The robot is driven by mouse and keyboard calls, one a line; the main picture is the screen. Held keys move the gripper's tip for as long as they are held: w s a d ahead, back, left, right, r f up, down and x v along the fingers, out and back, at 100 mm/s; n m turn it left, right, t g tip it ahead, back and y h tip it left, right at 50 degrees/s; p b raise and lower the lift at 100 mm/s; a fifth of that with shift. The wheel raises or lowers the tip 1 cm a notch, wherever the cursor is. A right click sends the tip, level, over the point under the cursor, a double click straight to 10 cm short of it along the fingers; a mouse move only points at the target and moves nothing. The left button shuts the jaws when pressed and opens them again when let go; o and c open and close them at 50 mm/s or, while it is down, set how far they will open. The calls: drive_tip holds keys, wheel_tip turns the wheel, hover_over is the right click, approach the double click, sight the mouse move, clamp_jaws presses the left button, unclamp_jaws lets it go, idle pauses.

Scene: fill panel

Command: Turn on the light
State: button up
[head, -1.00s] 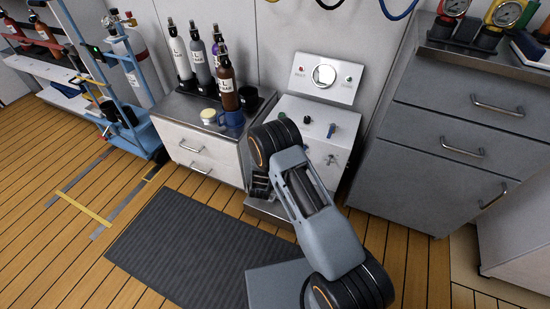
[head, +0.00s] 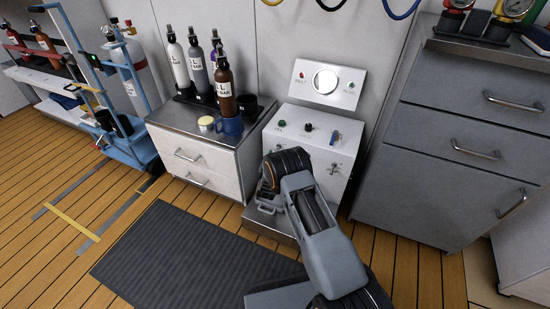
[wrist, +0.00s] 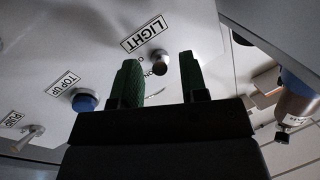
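The fill panel (head: 312,140) is a pale cabinet with several knobs and levers on its sloped top. The light switch (wrist: 160,67), a small dark metallic knob beside the word LIGHT, appears between and beyond my gripper's fingertips (wrist: 158,58). My gripper's two green fingers are apart, with nothing held between them. I cannot tell how far the tips are from the knob, or its setting. In the head view, my arm stands in front of the panel and hides the gripper.
In the wrist view, a blue TOP UP knob (wrist: 85,101) and a PUMP lever (wrist: 29,138) sit left of the fingers. Bottles (head: 224,85) and a blue mug (head: 231,127) stand on the drawer unit at left. A grey cabinet (head: 455,145) stands at right.

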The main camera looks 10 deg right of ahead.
drive_tip(key=shift+x, duration=1)
drive_tip(key=shift+a, duration=0.1)
clamp_jaws()
